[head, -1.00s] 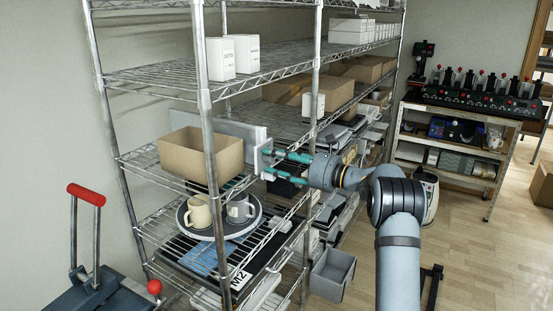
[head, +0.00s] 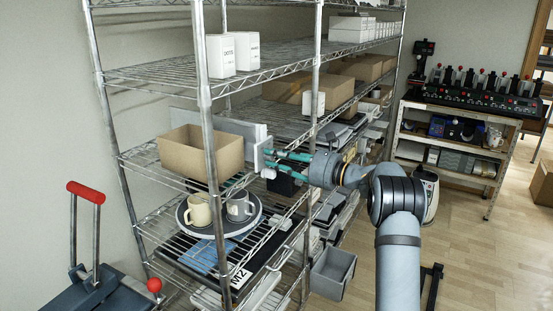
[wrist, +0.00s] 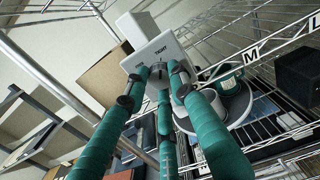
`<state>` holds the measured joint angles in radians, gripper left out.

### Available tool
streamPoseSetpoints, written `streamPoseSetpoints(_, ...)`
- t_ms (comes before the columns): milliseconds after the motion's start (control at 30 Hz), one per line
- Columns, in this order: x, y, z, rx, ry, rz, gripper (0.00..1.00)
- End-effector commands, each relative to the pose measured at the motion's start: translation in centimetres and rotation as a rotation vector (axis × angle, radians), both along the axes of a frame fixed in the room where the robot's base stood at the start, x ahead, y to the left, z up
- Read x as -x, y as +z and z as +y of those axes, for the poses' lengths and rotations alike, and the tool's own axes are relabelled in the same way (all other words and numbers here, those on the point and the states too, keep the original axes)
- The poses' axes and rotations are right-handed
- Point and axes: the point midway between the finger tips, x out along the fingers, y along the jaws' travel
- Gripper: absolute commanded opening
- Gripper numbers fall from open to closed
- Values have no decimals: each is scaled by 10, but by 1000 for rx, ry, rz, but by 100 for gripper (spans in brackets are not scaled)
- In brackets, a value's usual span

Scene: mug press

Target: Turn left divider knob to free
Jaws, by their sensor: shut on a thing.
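The white divider block (wrist: 150,48) has small print on its face, with TIGHT legible. It also shows at the end of the grey divider panel in the head view (head: 260,153). The dark knob (wrist: 158,72) on this face is mostly hidden between the fingertips. My gripper (head: 269,163), with teal fingers, reaches in from the right and is shut on the knob. In the wrist view its fingertips (wrist: 159,78) close around the knob against the lower part of the block. The knob's exact pointing direction cannot be told.
An open cardboard box (head: 202,153) sits left of the divider. A shelf post (head: 313,110) stands close to my arm.

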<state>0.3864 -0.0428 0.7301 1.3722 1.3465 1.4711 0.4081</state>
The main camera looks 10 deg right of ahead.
Motion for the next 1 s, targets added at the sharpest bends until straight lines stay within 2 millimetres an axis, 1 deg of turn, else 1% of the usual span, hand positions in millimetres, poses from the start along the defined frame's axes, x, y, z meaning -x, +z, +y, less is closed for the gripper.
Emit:
streamPoseSetpoints(167, 0, -2, -1, 46, -3, -63, 0)
streamPoseSetpoints(333, 0, -4, 0, 127, -2, -156, 0)
streamPoseSetpoints(1000, 1, -2, 1, 547, -2, -624, 0)
